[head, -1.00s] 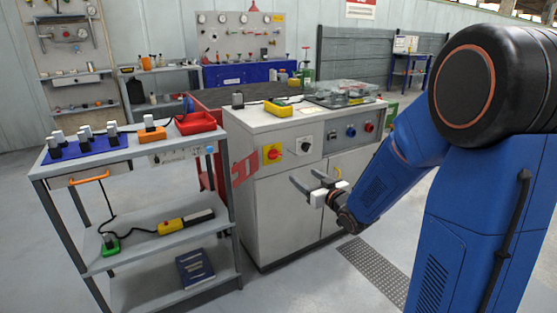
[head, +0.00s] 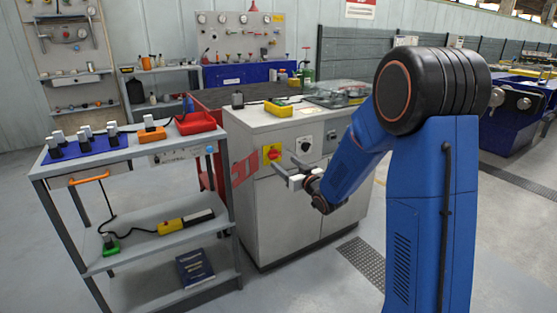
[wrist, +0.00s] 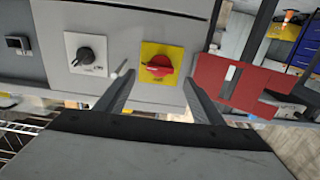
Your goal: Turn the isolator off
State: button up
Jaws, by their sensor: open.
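The isolator is a red rotary knob on a yellow square plate (head: 272,153) on the front of the grey-white cabinet. In the wrist view the red knob (wrist: 159,66) lies ahead, between the two finger lines, its grip roughly crosswise. My gripper (head: 284,164) is open and empty, just in front of the cabinet face and close to the isolator. In the wrist view its fingers (wrist: 158,78) flank the knob's lower side; I cannot tell whether they touch anything.
A black knob on a white plate (head: 304,145) sits beside the isolator. The cabinet (head: 275,215) carries a yellow box (head: 279,108) on top. A grey trolley (head: 150,240) with a red tray (head: 195,122) stands at left. Open floor lies in front.

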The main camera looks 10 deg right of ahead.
aim_at(276, 157)
jog(key=shift+x, duration=2.95)
jog(key=c, duration=1)
